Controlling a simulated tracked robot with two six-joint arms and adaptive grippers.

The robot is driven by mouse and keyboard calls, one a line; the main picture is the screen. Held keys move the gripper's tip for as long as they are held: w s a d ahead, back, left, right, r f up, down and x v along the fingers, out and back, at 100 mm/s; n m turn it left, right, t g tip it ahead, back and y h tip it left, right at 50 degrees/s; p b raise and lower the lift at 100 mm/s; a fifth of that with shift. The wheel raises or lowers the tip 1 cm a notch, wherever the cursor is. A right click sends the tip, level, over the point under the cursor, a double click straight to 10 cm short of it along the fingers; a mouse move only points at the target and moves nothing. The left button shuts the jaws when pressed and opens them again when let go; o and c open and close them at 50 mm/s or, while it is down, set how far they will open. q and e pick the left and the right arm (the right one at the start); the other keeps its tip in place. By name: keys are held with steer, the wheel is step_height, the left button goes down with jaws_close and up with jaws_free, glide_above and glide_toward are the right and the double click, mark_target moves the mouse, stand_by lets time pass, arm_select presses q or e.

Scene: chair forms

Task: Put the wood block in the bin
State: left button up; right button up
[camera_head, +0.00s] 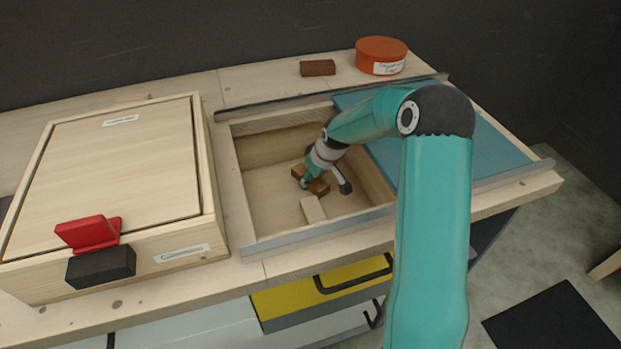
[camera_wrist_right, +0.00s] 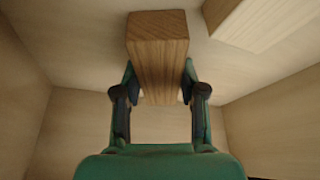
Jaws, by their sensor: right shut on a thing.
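The held brown wood block (camera_wrist_right: 158,45) is between both fingers of my right gripper (camera_wrist_right: 160,88), which is shut on it. In the head view my right gripper (camera_head: 311,177) is down inside the open wooden bin (camera_head: 268,152), and brown ends of the block (camera_head: 319,187) show on either side of the fingers. I cannot tell whether the block touches the floor. A paler wood block (camera_head: 313,209) lies on the bin floor just in front of the gripper; it also shows at the upper right of the wrist view (camera_wrist_right: 245,22). My left gripper is not in view.
A teal sliding panel (camera_head: 485,150) covers the bin's right side. A lidded wooden box (camera_head: 120,165) with a red handle (camera_head: 88,232) and a black block (camera_head: 101,266) stands left. A brown block (camera_head: 318,68) and orange round tub (camera_head: 381,54) sit behind the bin.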

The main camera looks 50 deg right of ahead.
steer(key=o, duration=1.2)
steer(key=p+v, duration=0.1)
steer(key=v, duration=1.1)
